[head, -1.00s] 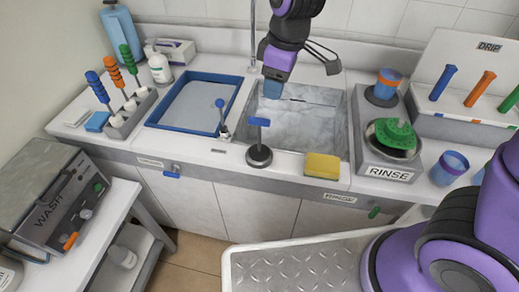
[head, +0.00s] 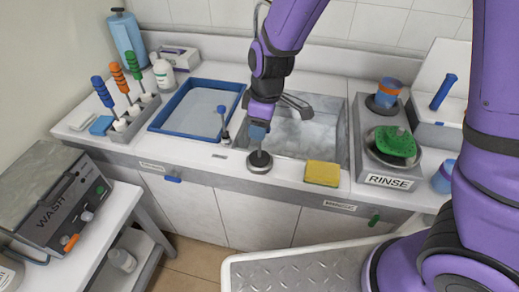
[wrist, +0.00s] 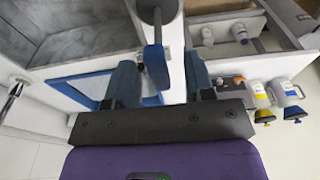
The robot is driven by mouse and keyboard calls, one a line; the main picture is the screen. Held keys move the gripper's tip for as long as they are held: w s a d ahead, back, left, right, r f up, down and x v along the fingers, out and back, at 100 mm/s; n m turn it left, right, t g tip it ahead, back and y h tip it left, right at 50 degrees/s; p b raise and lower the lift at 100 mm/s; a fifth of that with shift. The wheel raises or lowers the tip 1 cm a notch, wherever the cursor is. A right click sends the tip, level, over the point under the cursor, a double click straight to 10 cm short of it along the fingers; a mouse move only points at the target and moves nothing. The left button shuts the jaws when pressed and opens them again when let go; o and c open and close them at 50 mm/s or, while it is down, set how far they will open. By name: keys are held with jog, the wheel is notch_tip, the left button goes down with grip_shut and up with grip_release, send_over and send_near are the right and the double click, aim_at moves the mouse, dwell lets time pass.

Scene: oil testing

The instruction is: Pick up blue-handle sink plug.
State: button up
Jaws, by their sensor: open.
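In the wrist view the plug's blue handle (wrist: 157,66) and grey stem are between the two fingers of my gripper (wrist: 161,85). The fingers are apart, with a visible gap on each side of the handle.
A blue-rimmed tray (head: 162,117) is to the left, with a small blue-handled item (head: 223,124) at its right edge. The sink (head: 325,135) and faucet (head: 297,103) are to the right. A yellow sponge (head: 322,173) lies by the sink's front edge.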

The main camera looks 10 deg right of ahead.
aim_at(260, 146)
jog(key=shift+w+a+f, duration=0.1)
jog(key=shift+f, duration=0.6)
jog(key=shift+w+a+f, duration=0.1)
jog(key=shift+f, duration=0.6)
grip_shut()
jog(key=shift+r, duration=0.1)
